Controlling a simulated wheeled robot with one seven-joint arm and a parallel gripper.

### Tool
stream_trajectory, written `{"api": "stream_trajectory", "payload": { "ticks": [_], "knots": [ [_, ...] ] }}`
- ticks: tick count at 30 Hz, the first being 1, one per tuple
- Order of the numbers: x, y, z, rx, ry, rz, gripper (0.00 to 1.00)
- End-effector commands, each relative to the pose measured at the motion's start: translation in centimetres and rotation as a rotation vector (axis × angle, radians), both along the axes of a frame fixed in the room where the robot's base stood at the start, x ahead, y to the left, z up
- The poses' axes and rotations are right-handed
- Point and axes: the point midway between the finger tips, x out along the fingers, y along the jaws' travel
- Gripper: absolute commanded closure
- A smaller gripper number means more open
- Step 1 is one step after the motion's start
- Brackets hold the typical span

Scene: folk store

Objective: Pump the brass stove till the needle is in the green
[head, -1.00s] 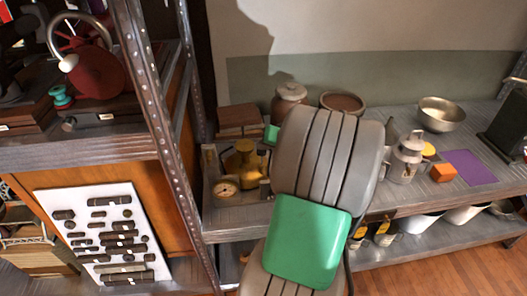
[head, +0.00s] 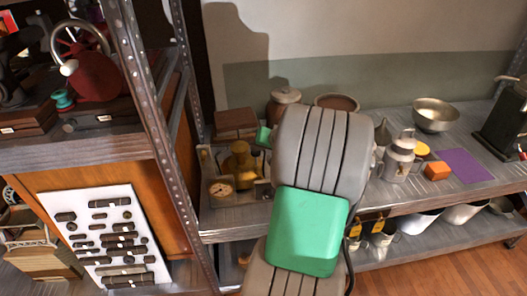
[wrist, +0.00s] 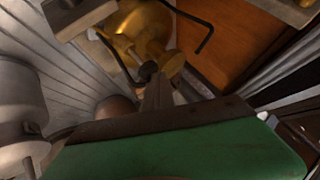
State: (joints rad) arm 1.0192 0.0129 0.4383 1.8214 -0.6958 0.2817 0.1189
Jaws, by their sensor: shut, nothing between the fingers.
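The brass stove (head: 240,165) stands in a shallow wooden tray (head: 208,160) on the grey counter, left of my arm in the head view. In the wrist view the stove's brass body (wrist: 140,32) fills the upper middle. My gripper (wrist: 156,88) is shut and empty, pointing toward the stove. A small dark knob (wrist: 148,70) shows right at its tip; I cannot tell whether they touch. My arm hides the gripper in the head view.
A grey metal can (head: 400,158) stands right of my arm, near an orange block (head: 437,171), a purple mat (head: 465,165) and a metal bowl (head: 435,115). Brown pots (head: 284,103) stand behind. A perforated steel post (head: 155,130) rises left of the tray. A thin black bent rod (wrist: 207,38) shows beside the stove.

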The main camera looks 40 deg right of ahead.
Motion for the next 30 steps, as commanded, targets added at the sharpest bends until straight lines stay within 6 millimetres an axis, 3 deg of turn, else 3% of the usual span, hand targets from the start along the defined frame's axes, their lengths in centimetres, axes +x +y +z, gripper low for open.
{"api": "stream_trajectory", "payload": {
  "ticks": [1, 13, 30],
  "knots": [
    [-1.2, 1.0, -4.1, 0.056, 0.067, -0.012, 1.0],
    [0.1, 1.1, -4.9, 0.051, 0.082, -0.013, 1.0],
    [0.0, 0.2, -3.9, 0.05, 0.085, -0.031, 1.0]
  ]
}}
